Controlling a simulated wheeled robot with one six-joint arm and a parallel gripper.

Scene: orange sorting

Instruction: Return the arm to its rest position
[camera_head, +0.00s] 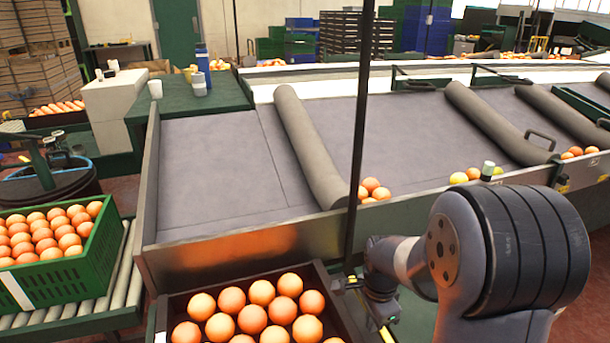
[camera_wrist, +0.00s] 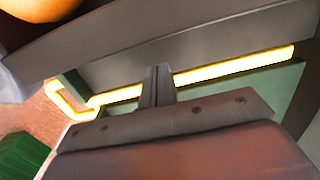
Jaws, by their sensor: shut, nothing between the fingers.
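My arm (camera_head: 500,255) is folded at the right of the head view, in front of the sorting table. My gripper hangs low beside the right edge of the dark orange crate (camera_head: 335,295); its fingers are too small to make out there. In the wrist view my gripper (camera_wrist: 158,75) shows two narrow dark fingers pressed together, with nothing between them. A dark edge crosses that view beyond the fingers, with part of an orange (camera_wrist: 35,8) at the top left corner.
Oranges (camera_head: 252,319) fill the dark crate at the front. A green crate of oranges (camera_head: 85,268) stands on rollers at the left. The grey sorting table (camera_head: 215,165) spans the middle, with a few oranges (camera_head: 375,187) by its front edge. A thin dark pole (camera_head: 358,130) rises near my wrist.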

